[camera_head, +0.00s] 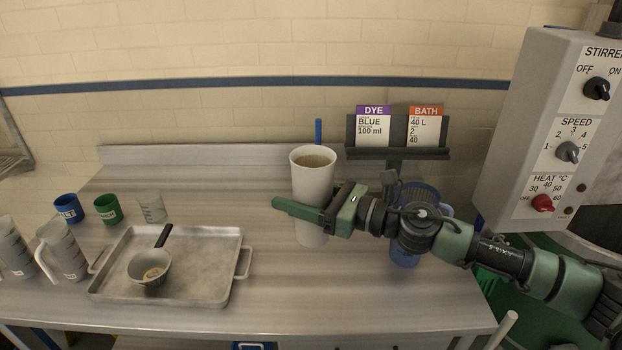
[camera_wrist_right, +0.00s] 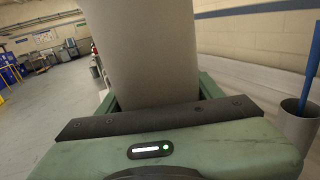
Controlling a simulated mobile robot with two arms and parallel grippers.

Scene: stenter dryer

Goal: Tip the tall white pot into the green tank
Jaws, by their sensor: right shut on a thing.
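The tall white pot (camera_head: 312,178) is upright, with a brownish liquid visible inside its rim. My right gripper (camera_head: 308,212) is shut around its middle, one green finger crossing its front. I cannot tell whether its base touches the bench. In the right wrist view the pot's grey-looking wall (camera_wrist_right: 145,50) fills the space between the fingers of the right gripper (camera_wrist_right: 155,100). A part of the green tank (camera_head: 535,318) shows at the lower right, below the control box and partly hidden by my right arm. My left gripper is not in view.
A metal tray (camera_head: 205,280) with a dark-handled ladle lies on the bench, left of the pot. Blue and green cups and clear jugs stand further left. A blue container (camera_head: 405,255) stands behind my right arm. A control box (camera_head: 545,130) overhangs the right side.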

